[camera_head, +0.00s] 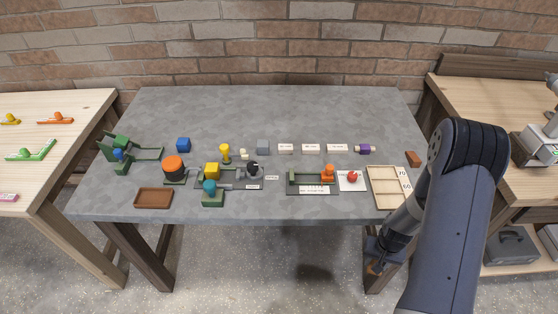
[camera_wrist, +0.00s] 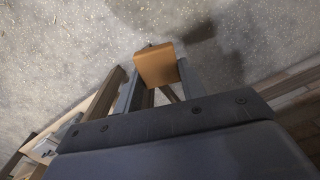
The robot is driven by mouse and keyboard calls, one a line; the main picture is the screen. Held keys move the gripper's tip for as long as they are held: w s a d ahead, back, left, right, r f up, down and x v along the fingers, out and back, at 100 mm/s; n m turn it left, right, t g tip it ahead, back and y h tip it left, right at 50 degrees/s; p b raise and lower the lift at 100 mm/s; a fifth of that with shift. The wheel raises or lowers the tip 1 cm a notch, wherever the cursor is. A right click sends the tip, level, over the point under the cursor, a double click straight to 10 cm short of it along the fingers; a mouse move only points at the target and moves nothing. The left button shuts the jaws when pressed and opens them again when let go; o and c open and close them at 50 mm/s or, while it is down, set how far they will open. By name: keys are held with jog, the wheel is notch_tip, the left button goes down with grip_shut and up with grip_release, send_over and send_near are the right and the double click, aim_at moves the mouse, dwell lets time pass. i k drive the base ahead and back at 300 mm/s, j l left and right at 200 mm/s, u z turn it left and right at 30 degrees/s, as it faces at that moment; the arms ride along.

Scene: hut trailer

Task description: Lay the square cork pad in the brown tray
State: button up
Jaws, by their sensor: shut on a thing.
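The square cork pad (camera_wrist: 155,66) is a tan-orange piece held between the fingers of my gripper (camera_wrist: 158,82) in the wrist view. In the head view my gripper (camera_head: 376,258) hangs low at the right, in front of the table's front edge and over the floor. A small orange-brown bit of the pad (camera_head: 376,268) shows there, partly hidden by the gripper. The brown tray (camera_head: 153,190) lies at the front left of the grey table, far to the left of my gripper. It looks empty.
The grey table (camera_head: 270,110) has a clear back half. A pale divided tray (camera_head: 385,205) and a reddish-brown block (camera_head: 413,159) are at the right.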

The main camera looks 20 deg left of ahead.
aim_at(155, 199)
jog(key=k+j, duration=0.1)
jog(key=j, duration=0.3)
jog(key=k+j, duration=0.1)
jog(key=j, duration=0.3)
jog(key=k+j, duration=0.1)
jog(key=j, duration=0.7)
jog(key=k+j, duration=0.15)
jog(key=j, duration=0.3)
